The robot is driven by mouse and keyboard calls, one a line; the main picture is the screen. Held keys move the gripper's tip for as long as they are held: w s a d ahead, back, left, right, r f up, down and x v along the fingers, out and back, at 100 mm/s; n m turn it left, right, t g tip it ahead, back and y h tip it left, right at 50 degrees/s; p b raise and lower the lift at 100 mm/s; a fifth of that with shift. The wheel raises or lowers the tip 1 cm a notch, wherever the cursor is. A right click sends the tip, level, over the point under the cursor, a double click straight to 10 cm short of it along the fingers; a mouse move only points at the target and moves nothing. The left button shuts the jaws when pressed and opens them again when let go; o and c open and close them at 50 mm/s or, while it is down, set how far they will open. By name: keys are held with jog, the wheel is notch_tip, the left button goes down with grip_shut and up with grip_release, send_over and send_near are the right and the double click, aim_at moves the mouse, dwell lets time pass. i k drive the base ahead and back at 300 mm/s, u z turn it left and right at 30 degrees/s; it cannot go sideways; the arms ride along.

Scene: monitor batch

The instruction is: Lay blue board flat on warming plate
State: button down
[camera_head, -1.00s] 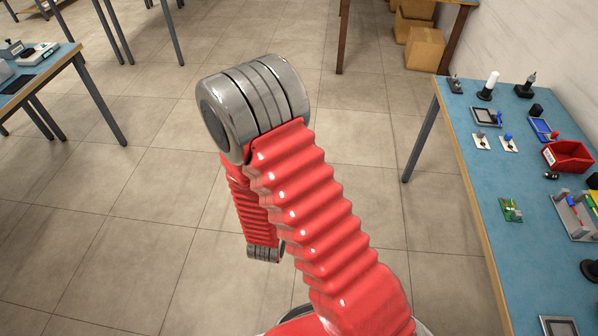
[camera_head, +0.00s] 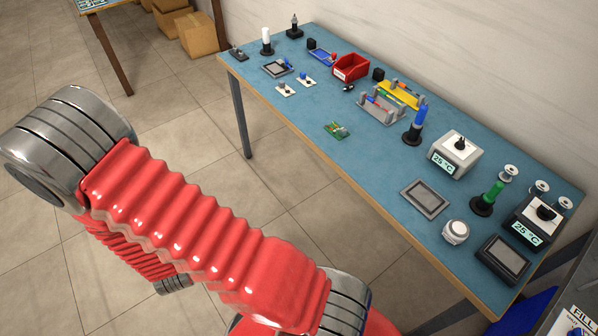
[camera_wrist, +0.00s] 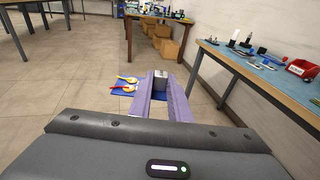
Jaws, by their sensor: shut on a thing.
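My gripper (camera_wrist: 162,98) shows in the wrist view with two lavender fingers, shut on a small grey, blocky thing (camera_wrist: 160,75) at their tips. A flat blue piece (camera_wrist: 126,89) with yellow- and red-handled items shows beside the fingertips on the left; I cannot tell whether it is the blue board or whether it is touched. In the head view the gripper is hidden beyond my red arm. Two flat grey plates with dark tops, a left one (camera_head: 425,198) and a right one (camera_head: 502,262), lie on the bench near boxes reading 25 °C (camera_head: 455,155) (camera_head: 532,222).
The blue-topped bench (camera_head: 300,105) runs along the wall on the right. It bears a red bin (camera_head: 350,67), a green board (camera_head: 337,130), a yellow rack (camera_head: 400,94), a grey rack (camera_head: 379,108) and upright tools. Cardboard boxes (camera_head: 196,34) stand behind. The floor between is clear.

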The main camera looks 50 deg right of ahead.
aim_at(510, 260)
jog(key=z, duration=0.25)
jog(key=k, duration=1.65)
jog(key=u, duration=0.55)
